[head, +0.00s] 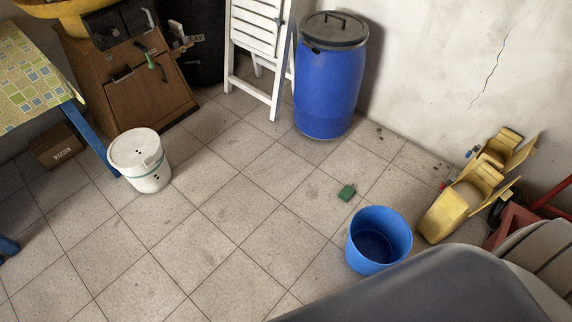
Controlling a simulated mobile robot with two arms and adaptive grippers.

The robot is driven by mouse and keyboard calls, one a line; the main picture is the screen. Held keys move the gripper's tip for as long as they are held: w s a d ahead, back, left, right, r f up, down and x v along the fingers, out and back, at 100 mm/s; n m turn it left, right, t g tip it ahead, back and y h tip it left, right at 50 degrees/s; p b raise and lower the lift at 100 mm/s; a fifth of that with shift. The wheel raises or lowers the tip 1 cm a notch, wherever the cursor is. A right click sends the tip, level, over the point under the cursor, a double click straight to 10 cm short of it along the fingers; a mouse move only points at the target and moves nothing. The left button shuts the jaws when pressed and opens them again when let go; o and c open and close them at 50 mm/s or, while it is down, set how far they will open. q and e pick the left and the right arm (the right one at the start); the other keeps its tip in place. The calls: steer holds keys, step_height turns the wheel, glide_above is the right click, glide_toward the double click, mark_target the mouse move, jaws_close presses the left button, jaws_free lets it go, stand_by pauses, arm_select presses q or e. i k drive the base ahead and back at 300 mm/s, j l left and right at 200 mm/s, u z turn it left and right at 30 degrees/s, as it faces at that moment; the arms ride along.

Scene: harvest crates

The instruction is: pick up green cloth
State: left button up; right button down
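A small green cloth (347,193) lies on the tiled floor, right of the middle of the head view. It is just behind and left of an open blue bucket (378,241), with a small gap of bare floor between them. It looks like a compact, folded or flat piece; its details are too small to tell. Neither of my grippers shows in the head view.
A blue barrel (329,88) with a dark lid stands by the wall behind the cloth. A white lidded bucket (141,161) stands at left near a table (37,82). A yellow toy-like object (463,203) is at right. The middle floor (215,205) is clear.

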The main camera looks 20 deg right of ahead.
mark_target(346, 193)
steer(key=i+u, duration=0.3)
steer(key=i, duration=0.8)
steer(key=i+z, duration=0.25)
steer(key=z, duration=0.25)
steer(key=i+j+z, duration=0.1)
steer(key=i+z, duration=0.15)
steer(key=z, duration=0.25)
steer(key=i+j+z, duration=0.2)
steer(key=z, duration=0.25)
steer(key=i+z, duration=0.15)
steer(key=z, duration=0.3)
steer(key=i+j+z, duration=0.1)
steer(key=z, duration=0.3)
steer(key=i+j+z, duration=0.15)
steer(key=z, duration=0.3)
steer(key=i+j+z, duration=0.2)
steer(key=z, duration=0.25)
steer(key=i+j+z, duration=0.15)
steer(key=z, duration=0.25)
